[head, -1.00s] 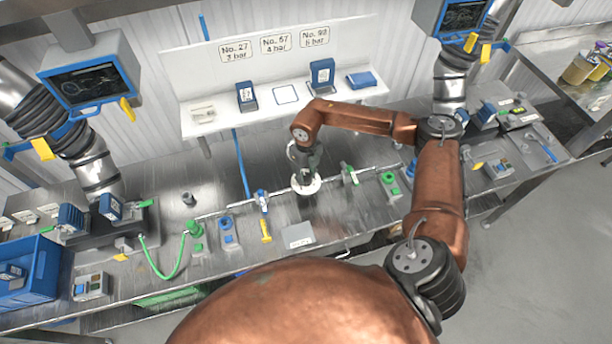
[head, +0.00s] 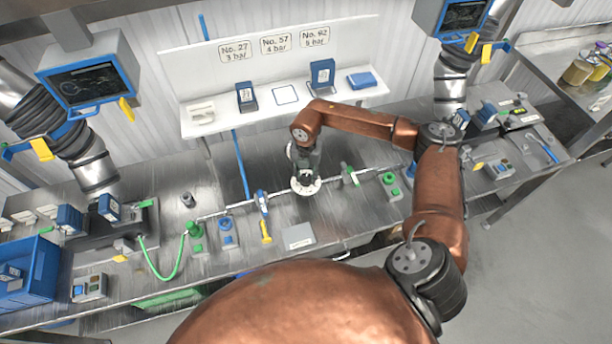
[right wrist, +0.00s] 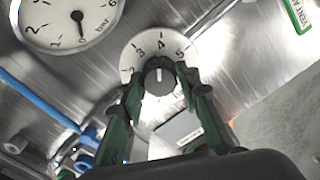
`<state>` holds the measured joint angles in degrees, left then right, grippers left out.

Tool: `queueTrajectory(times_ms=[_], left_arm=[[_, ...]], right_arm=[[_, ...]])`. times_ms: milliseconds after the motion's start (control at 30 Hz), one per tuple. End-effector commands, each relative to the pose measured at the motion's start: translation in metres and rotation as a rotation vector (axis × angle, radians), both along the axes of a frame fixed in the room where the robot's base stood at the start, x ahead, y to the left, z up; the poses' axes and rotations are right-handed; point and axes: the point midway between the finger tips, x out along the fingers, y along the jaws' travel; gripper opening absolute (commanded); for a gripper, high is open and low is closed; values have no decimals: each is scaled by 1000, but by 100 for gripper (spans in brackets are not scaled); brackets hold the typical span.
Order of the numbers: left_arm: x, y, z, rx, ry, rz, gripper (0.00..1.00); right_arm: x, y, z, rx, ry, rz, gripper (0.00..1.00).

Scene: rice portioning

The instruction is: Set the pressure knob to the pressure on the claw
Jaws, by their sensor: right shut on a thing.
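The pressure knob (right wrist: 159,72) is a black knob on a round white dial (right wrist: 130,57) with numbers. My right gripper (head: 305,172) stands over the dial on the bench. In the right wrist view its green-and-black fingers (right wrist: 160,88) are closed on both sides of the knob. The knob's white mark points roughly at 4. A claw with a small label is not clearly readable. Signs on the wall shelf read No. 27 3 bar (head: 235,50), No. 57 4 bar (head: 276,43) and No. 82 5 bar (head: 315,37). My left gripper is out of view.
A round gauge (right wrist: 60,15) beside the dial has its needle near 0. Blue units (head: 246,97) stand on the shelf, with an empty outlined square (head: 285,95) between them. A green valve (head: 349,174), a blue-and-yellow handle (head: 264,215) and a grey plate (head: 298,236) are close by.

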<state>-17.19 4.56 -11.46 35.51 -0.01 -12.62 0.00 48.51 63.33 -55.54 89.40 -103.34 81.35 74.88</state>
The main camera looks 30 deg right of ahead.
Motion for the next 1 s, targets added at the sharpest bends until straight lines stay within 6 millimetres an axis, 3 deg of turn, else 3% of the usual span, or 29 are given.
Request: queueTrajectory(times_ms=[300,767,800,1000], left_arm=[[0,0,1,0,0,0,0],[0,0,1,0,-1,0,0],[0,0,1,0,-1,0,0],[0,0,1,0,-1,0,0]], right_arm=[[1,-2,1,-2,-4,-95,6],[2,-2,1,-3,-4,-106,6],[2,-2,1,-3,-4,-106,32],[1,-1,1,-1,-3,-104,46]])
